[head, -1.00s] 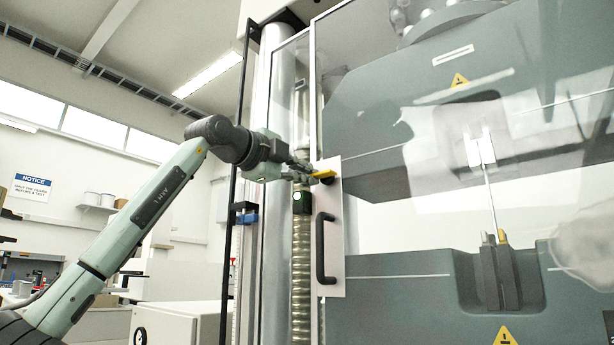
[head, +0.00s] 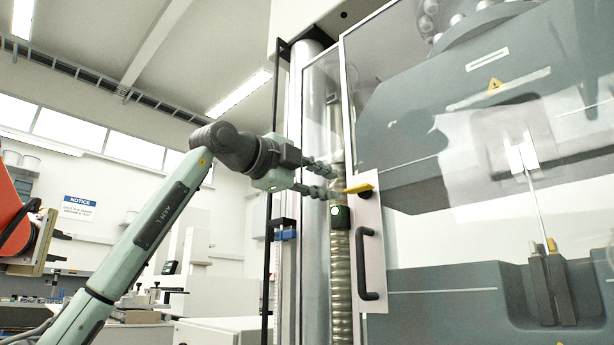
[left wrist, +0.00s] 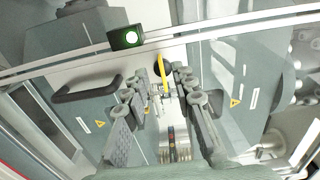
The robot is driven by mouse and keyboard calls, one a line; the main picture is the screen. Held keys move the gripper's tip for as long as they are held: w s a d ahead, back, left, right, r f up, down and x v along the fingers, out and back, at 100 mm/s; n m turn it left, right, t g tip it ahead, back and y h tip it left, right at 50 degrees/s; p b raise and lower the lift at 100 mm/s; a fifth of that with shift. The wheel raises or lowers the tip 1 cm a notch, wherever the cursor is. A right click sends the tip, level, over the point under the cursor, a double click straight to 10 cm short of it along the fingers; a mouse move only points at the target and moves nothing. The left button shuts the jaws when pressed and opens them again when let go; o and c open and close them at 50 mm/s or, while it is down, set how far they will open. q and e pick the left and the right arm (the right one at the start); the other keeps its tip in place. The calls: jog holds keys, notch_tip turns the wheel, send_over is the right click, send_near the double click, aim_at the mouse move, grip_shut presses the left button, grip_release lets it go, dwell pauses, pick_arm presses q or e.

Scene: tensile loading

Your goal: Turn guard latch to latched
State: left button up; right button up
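The guard latch is a yellow handle (head: 359,188) on a dark round hub at the top of the white guard plate. In the head view it lies nearly level, pointing left from the hub. My left gripper (head: 330,180) is open just left of the handle, its two fingers apart. The left wrist view shows the open gripper (left wrist: 164,92) with the yellow handle (left wrist: 161,68) beyond and between its fingertips. I see no grip on it; whether a finger touches it is unclear. My right gripper is not in view.
A black pull handle (head: 364,264) is below the latch. A green-lit box (head: 340,216) sits close beneath my left gripper. The clear guard (head: 410,160) covers the grey testing machine. A dark upright frame bar (head: 270,230) stands left of the latch.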

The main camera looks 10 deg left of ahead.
pick_arm(q)
jog(key=v, duration=0.6)
jog(key=shift+s+a, duration=0.1)
dwell(0.4)
